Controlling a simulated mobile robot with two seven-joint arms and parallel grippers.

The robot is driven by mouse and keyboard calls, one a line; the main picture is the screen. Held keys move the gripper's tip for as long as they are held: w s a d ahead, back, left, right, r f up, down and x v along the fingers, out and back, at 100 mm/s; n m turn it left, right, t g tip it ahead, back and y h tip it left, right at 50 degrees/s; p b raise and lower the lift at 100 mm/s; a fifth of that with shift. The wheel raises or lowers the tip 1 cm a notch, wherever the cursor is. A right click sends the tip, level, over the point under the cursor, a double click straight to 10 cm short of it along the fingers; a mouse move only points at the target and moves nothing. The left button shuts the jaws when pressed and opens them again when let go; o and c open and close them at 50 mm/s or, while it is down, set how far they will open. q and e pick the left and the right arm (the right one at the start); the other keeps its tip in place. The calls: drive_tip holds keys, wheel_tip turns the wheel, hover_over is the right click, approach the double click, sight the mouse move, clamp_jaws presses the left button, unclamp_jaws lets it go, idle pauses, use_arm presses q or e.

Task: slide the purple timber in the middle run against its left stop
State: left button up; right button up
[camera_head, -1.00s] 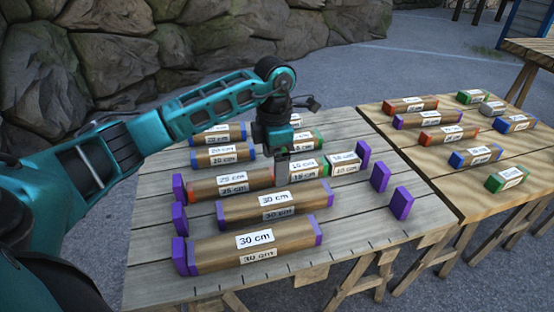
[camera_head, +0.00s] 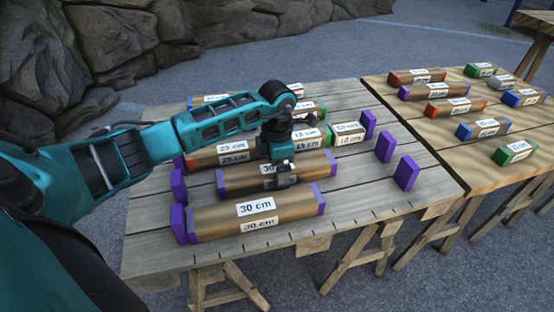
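The purple timber in the middle run (camera_head: 250,179) is a brown 30 cm piece with purple ends. Its left end is apart from the purple left stop (camera_head: 178,186), with a bare gap of table between them. My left gripper (camera_head: 284,180) is down at this timber, right of its middle, and covers part of its label. A finger shows against its near side; the far finger is hidden, so I cannot tell whether it is closed on it. The middle run's right stop (camera_head: 384,147) is well clear of the timber. My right gripper is not in view.
In the front run, another 30 cm purple timber (camera_head: 215,222) lies at its left stop (camera_head: 178,218). A second table (camera_head: 440,155) at right holds several loose timbers.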

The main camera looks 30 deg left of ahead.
use_arm(q)
drive_tip(key=shift+f, duration=0.15)
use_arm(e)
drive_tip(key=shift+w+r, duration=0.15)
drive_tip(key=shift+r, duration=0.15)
use_arm(q)
drive_tip(key=c, duration=1.3)
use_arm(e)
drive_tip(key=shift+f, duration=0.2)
use_arm(q)
drive_tip(key=shift+s+a, duration=0.1)
drive_tip(key=shift+a, duration=0.05)
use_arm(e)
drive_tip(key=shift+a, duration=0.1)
